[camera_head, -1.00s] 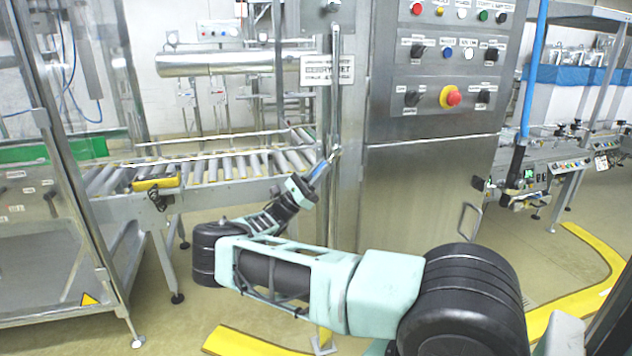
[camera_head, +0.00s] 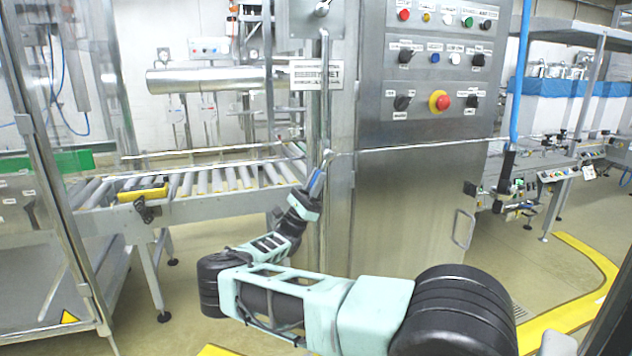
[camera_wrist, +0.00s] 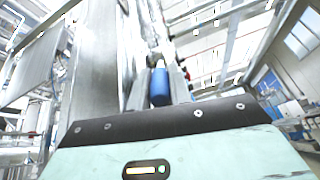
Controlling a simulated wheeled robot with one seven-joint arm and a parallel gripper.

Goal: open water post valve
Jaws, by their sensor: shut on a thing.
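The water post is a thin vertical metal pipe (camera_head: 326,95) on the front left of the steel cabinet. Its valve (camera_head: 327,156) sits at the pipe's lower end, with a short blue handle (camera_head: 317,181) slanting down and slightly left from it. My gripper (camera_head: 314,184) reaches up from below and is shut on the blue handle. In the wrist view the blue handle (camera_wrist: 160,87) stands between the two fingers of my gripper (camera_wrist: 159,82). The fingers partly hide the handle, and the valve's inner position cannot be seen.
The steel cabinet (camera_head: 405,215) with buttons and a red emergency stop (camera_head: 443,102) stands right of the valve. A roller conveyor (camera_head: 215,183) lies behind to the left. A glass-sided frame (camera_head: 50,200) stands far left. A blue pipe (camera_head: 520,75) hangs at right.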

